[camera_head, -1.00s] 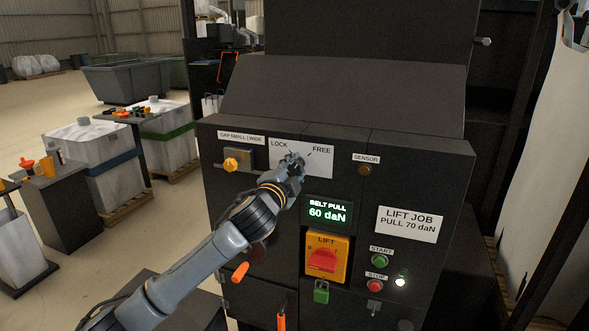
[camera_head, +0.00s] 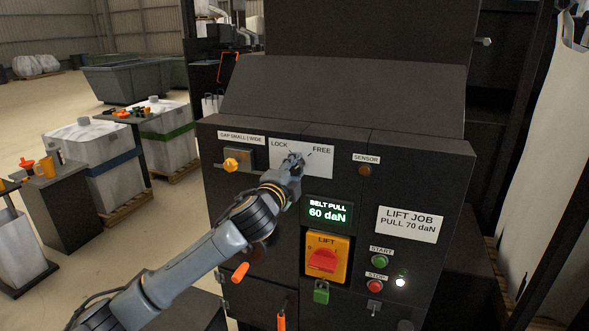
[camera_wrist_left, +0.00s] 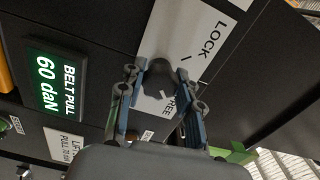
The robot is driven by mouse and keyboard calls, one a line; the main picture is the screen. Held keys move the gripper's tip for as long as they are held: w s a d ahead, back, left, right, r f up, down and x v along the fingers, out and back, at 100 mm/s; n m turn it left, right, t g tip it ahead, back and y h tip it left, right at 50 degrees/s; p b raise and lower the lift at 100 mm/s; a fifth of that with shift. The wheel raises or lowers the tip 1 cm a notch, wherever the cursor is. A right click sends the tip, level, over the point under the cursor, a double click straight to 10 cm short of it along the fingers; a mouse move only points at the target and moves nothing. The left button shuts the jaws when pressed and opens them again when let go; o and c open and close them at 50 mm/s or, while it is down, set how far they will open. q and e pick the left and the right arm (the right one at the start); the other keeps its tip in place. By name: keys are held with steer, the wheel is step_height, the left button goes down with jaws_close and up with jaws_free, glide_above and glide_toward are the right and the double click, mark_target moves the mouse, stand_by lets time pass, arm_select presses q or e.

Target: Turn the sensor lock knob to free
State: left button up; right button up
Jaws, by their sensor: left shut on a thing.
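The sensor lock knob (camera_wrist_left: 159,76) is a dark knob on a white plate (camera_head: 318,160) marked LOCK at left and FREE at right. In the head view my left gripper (camera_head: 294,163) covers most of it. In the left wrist view the two fingers of the left gripper (camera_wrist_left: 158,78) stand on either side of the knob, shut on it. A small brown SENSOR lamp (camera_head: 365,170) sits to the right of the plate and looks unlit. My right gripper is not in view.
A yellow gap knob (camera_head: 231,164) is left of the plate. Below are the belt pull display (camera_head: 327,213) reading 60 daN, the red-and-yellow LIFT switch (camera_head: 323,261), and the green START (camera_head: 380,261) and red STOP (camera_head: 375,286) buttons.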

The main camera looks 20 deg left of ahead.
arm_select(q)
steer(key=o, duration=1.2)
steer(key=shift+c, duration=0.2)
steer(key=s, duration=1.2)
steer(key=shift+d, duration=0.25)
